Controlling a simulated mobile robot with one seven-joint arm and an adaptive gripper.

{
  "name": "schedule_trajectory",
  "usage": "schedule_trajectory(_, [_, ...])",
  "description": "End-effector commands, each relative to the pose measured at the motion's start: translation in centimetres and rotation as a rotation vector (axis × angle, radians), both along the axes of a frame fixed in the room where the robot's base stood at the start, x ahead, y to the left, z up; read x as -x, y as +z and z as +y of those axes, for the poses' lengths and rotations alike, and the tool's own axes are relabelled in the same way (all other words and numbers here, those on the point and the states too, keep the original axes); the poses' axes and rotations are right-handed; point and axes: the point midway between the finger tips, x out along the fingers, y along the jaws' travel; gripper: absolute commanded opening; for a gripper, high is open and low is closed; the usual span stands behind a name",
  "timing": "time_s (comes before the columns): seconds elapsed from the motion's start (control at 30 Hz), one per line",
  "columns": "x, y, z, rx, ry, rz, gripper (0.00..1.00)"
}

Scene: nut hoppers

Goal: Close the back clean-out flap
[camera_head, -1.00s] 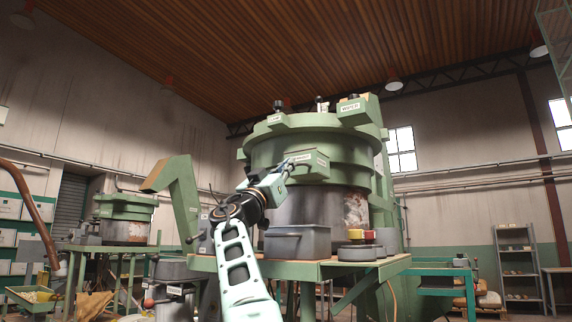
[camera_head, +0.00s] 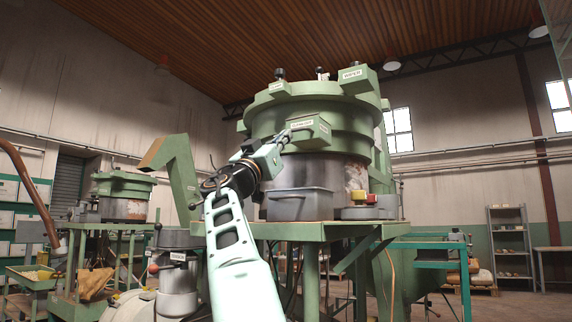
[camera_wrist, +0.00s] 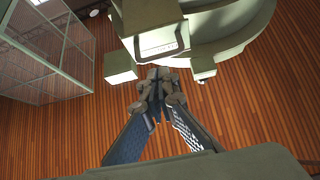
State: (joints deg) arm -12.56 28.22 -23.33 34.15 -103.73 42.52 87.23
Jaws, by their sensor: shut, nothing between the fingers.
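The large round green hopper machine (camera_head: 312,104) stands on a green table. A green labelled box (camera_head: 313,130) juts from its front; the label is too small to read surely. My gripper (camera_head: 286,136) is at the left side of this box, and I cannot tell whether it touches. In the wrist view my gripper (camera_wrist: 154,98) is shut and empty, its dark fingers converging below a pale green labelled block (camera_wrist: 155,42). A smaller block (camera_wrist: 120,65) is to its left. I cannot pick out the back clean-out flap for certain in either view.
A grey bin (camera_head: 299,204) and grey discs with yellow and red knobs (camera_head: 366,204) sit on the green table (camera_head: 330,231). A bent green chute (camera_head: 178,170) rises left of my arm. A smaller green hopper (camera_head: 123,191) stands far left. Shelving (camera_head: 508,245) is far right.

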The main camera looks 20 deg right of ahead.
Motion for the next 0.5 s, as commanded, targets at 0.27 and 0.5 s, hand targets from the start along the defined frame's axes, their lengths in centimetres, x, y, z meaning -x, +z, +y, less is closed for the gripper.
schedule_trajectory(0.27, [-0.2,-2.9,-0.5,-0.001,0.002,0.004,0.0])
schedule_trajectory(0.5, [-0.4,-5.2,-0.8,0.0,0.002,0.002,0.0])
